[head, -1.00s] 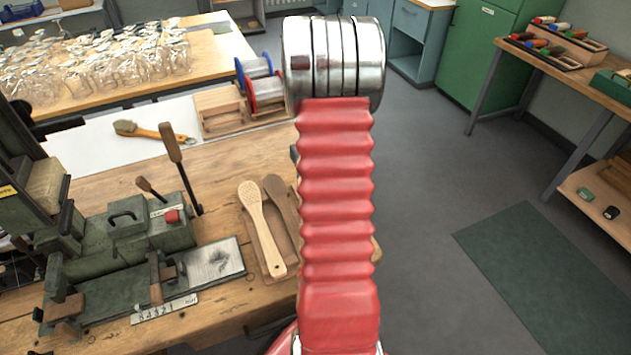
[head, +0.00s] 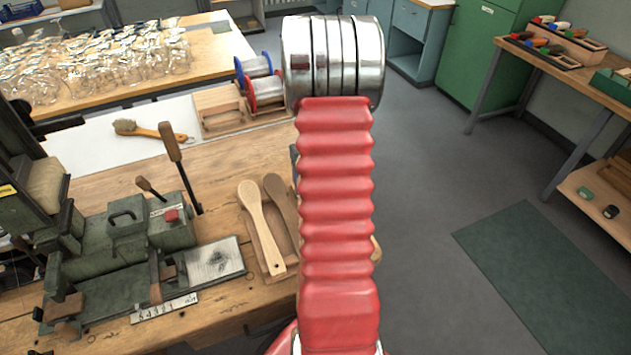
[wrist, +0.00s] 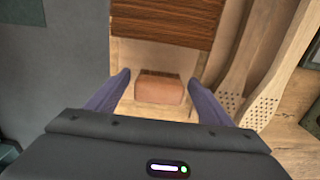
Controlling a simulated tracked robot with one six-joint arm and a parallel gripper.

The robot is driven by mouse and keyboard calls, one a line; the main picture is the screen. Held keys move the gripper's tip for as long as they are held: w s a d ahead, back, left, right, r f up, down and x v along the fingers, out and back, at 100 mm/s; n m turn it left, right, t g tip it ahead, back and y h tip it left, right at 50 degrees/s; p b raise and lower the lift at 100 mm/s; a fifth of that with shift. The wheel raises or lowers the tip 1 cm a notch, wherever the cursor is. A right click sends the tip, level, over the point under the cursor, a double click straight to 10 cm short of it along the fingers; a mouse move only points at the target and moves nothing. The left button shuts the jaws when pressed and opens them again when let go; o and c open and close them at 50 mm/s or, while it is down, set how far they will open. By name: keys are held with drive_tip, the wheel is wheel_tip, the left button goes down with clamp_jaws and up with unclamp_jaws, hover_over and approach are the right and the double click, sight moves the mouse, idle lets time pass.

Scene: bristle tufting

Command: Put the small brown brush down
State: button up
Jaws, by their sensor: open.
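In the wrist view a small reddish-brown block (wrist: 159,88), which I take to be the small brown brush, sits between the two dark purple fingers of my gripper (wrist: 158,77). The fingers are open, with a gap on each side of it. It appears to rest on a pale wooden surface; its underside and any bristles are hidden. In the head view my red arm hides my gripper and this block.
A dark striped wooden block (wrist: 163,22) lies just beyond. Pale paddles with holes (wrist: 268,98) lie at the right. In the head view a handled brush (head: 150,130) lies on a white sheet, and a green machine (head: 150,235) stands left.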

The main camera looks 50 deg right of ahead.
wheel_tip(320, 180, up, 12)
idle(0.6)
idle(0.6)
drive_tip(key=a+r+n+t, duration=0.1)
drive_tip(key=a+r, duration=0.3)
drive_tip(key=a, duration=0.6)
drive_tip(key=a+r+n+t+h, duration=0.15)
drive_tip(key=a+r, duration=0.35)
drive_tip(key=a, duration=0.6)
drive_tip(key=a+r+n+t, duration=0.15)
drive_tip(key=a+r, duration=0.25)
drive_tip(key=a, duration=0.6)
drive_tip(key=s+a+n+t+y, duration=0.1)
drive_tip(key=s+a+n, duration=0.1)
drive_tip(key=s+a, duration=0.4)
drive_tip(key=a, duration=0.4)
drive_tip(key=shift+s+a+f+t, duration=0.25)
drive_tip(key=shift+t, duration=0.05)
drive_tip(key=shift+y, duration=0.25)
drive_tip(key=shift+c, duration=0.6)
